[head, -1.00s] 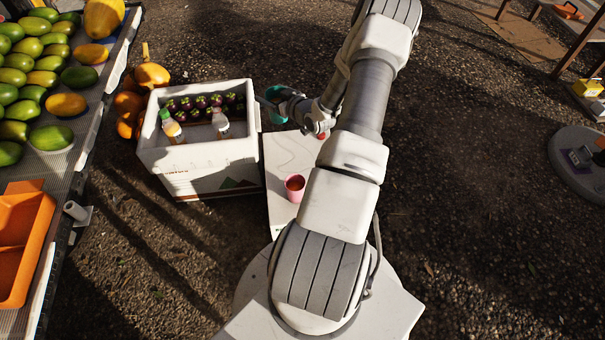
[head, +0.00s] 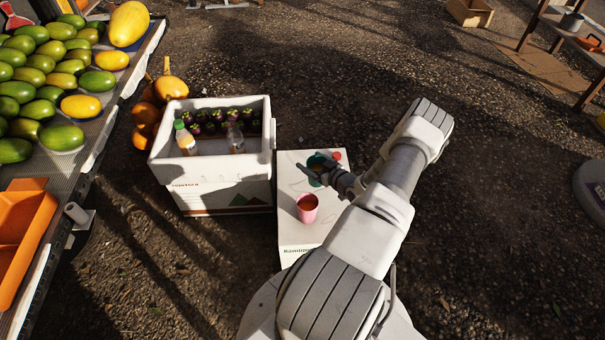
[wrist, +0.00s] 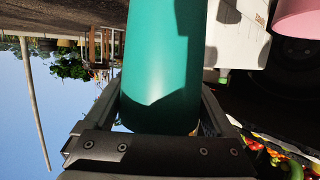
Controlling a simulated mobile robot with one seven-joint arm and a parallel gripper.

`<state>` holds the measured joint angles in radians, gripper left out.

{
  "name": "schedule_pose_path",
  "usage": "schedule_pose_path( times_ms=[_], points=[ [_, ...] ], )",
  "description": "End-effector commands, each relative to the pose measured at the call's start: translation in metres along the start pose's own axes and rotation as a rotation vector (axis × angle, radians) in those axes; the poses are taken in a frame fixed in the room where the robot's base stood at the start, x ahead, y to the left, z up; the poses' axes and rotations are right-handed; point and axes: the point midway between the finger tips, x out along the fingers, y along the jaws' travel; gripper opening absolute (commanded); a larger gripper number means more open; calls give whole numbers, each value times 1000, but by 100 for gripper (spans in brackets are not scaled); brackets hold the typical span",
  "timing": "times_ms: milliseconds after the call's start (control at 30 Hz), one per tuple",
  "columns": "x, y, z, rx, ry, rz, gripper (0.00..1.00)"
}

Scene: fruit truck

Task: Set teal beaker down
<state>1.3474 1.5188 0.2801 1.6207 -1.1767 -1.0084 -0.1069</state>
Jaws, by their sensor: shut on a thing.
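The teal beaker (head: 319,161) is at the far part of the white box top (head: 292,240) in the head view, partly hidden by my gripper (head: 318,176). In the wrist view the teal beaker (wrist: 162,65) fills the middle, between the two fingers of my gripper (wrist: 160,110). My gripper is shut on it. I cannot tell whether the beaker's base touches the box top. A pink cup (head: 307,208) with reddish-brown contents stands nearer on the same box; its edge shows in the wrist view (wrist: 297,18).
A small red thing (head: 337,156) lies at the box's far right corner. A white crate (head: 215,172) with bottles and dark fruit stands left of the box. A fruit stall (head: 95,130) runs along the left. Open gravel lies to the right.

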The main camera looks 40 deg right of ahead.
Motion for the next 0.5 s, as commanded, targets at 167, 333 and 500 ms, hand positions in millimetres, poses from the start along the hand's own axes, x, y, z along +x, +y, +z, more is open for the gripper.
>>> schedule_pose_path(
  times_ms=[167,333,500],
  points=[
    [43,-6,13,-1,3,-1,22],
    [62,-8,16,-1,2,0,22],
    [68,-8,24,1,0,1,22]
  ],
)
